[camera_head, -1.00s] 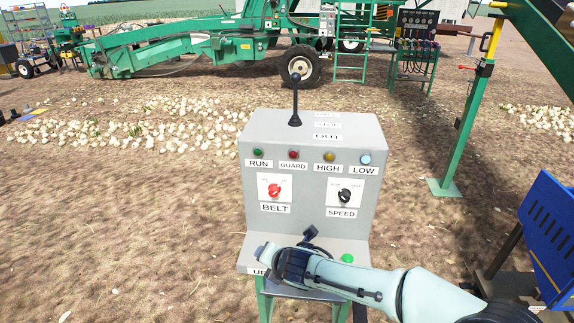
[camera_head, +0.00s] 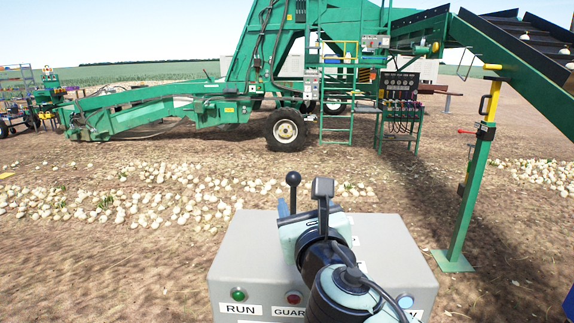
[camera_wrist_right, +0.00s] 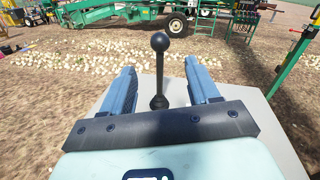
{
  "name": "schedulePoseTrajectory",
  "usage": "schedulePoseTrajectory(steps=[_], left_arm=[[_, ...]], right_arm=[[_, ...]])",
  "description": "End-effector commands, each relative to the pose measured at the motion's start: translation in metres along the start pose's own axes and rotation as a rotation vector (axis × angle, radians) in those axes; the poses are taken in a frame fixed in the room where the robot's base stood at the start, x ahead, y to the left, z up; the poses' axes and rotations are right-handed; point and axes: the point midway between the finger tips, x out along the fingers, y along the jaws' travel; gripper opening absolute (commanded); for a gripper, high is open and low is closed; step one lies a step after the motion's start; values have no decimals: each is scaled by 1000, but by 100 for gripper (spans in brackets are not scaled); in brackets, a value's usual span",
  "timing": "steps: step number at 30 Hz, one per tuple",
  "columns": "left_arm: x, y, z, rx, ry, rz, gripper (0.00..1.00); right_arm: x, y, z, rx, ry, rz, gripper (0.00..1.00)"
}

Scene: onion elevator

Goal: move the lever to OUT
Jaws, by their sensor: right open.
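The lever, a black rod with a ball knob (camera_head: 293,179), stands on top of the grey control box (camera_head: 240,256). In the right wrist view the lever (camera_wrist_right: 160,42) rises upright between my two blue fingers, with a gap on each side. My right gripper (camera_head: 303,203) is open around the lever, above the box top; it also shows in the right wrist view (camera_wrist_right: 160,80). The arm and gripper hide most of the lever's lower part and the position labels, so I cannot read OUT. My left gripper is not in view.
The green RUN lamp (camera_head: 238,295) and red GUARD lamp (camera_head: 293,298) are on the box front. A green post (camera_head: 468,200) stands to the right. Onions (camera_head: 130,200) lie on the soil behind, before a green machine (camera_head: 200,105). Space above the box is clear.

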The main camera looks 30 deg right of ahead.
Motion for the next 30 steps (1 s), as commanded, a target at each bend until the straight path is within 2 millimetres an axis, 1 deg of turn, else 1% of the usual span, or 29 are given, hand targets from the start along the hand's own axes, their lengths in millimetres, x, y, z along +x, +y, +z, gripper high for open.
schedulePoseTrajectory(steps=[4,7,11,18,21,25,30], left_arm=[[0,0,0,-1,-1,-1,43],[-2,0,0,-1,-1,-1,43],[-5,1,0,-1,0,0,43],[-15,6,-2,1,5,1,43],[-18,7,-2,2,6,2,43],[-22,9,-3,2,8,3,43],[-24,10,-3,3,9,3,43]], right_arm=[[4,0,0,1,0,1,60],[15,0,0,3,1,1,60],[39,0,0,3,3,-1,60],[91,0,1,3,2,0,60],[108,0,0,2,2,1,60],[124,0,1,3,0,0,60],[133,0,0,2,0,1,60]])
